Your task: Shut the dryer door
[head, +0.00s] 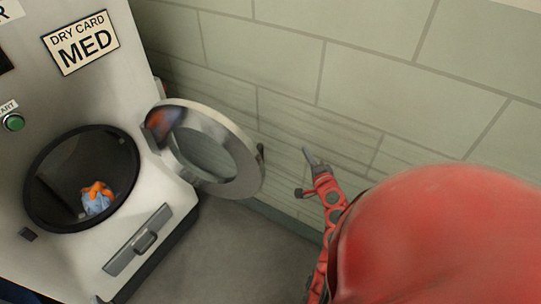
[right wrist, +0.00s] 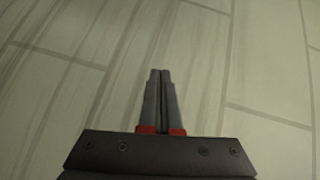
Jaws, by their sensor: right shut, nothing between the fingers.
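The dryer (head: 165,185) stands at the left of the head view, its round opening (head: 45,215) uncovered. Its door (head: 240,180), a metal ring with a glass middle, stands swung open to the right, with a dark handle (head: 261,153) on its outer edge. Inside the drum lies a blue and orange item (head: 97,198). My right gripper (head: 308,155) is to the right of the door, apart from it, near the wall. Its fingers (right wrist: 160,85) are together and empty in the right wrist view. My left gripper is not in view.
A pale green block wall (head: 370,60) runs behind the dryer and door. Grey floor (head: 235,250) lies clear below the door. A green start button (head: 13,122) and a "DRY CARD MED" sign (head: 80,42) are on the dryer front.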

